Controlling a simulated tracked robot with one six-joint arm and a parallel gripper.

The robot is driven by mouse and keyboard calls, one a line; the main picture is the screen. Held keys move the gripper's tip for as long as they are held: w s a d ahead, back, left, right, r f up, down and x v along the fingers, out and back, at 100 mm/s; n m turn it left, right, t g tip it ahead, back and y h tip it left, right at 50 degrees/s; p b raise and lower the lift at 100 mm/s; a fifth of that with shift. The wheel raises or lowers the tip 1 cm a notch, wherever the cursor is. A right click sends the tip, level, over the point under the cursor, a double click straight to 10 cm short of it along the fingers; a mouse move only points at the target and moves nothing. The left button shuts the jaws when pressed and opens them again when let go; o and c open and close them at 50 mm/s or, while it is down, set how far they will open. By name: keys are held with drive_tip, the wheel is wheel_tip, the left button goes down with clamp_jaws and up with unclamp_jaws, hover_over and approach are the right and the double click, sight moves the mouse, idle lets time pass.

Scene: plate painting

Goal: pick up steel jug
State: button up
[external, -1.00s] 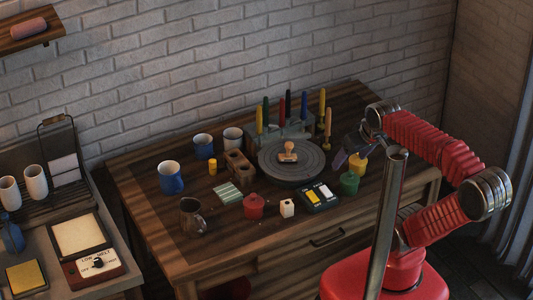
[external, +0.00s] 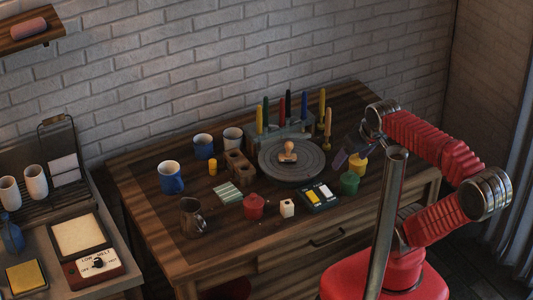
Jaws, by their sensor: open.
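The steel jug (external: 192,217) looks dark grey, with a handle on its right side. It stands upright near the left front corner of the wooden table. My gripper (external: 350,148) hangs at the right side of the table, near the yellow and green pots. It is open and well apart from the jug. Its fingertips are small and dark, so I cannot see them clearly.
A round turntable (external: 272,165) bearing a wooden-handled stamp (external: 288,152) stands between my gripper and the jug. Blue mugs (external: 171,179) stand behind the jug.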

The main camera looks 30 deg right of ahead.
idle(0.4)
drive_tip(key=c, duration=1)
drive_tip(key=shift+a, duration=0.1)
drive_tip(key=w+a+f+m+g+y, duration=0.3)
drive_tip(key=w+a+f, duration=0.2)
drive_tip(key=a+f, duration=0.3)
drive_tip(key=w+a+f+m+g+y, duration=0.2)
drive_tip(key=w+a+f+m+g, duration=0.3)
drive_tip(key=a, duration=0.6)
drive_tip(key=w+a+m+y, duration=0.1)
drive_tip(key=w+a+m, duration=0.1)
drive_tip(key=a, duration=0.1)
drive_tip(key=w+a+m+t+y, duration=0.1)
drive_tip(key=w+a+m, duration=0.2)
drive_tip(key=w+a+r+m+y, duration=0.1)
drive_tip(key=w+a+m+y, duration=0.1)
drive_tip(key=w+a, duration=0.1)
drive_tip(key=shift+a+r+m, duration=0.1)
drive_tip(key=shift+a+m, duration=0.1)
drive_tip(key=shift+m, duration=0.1)
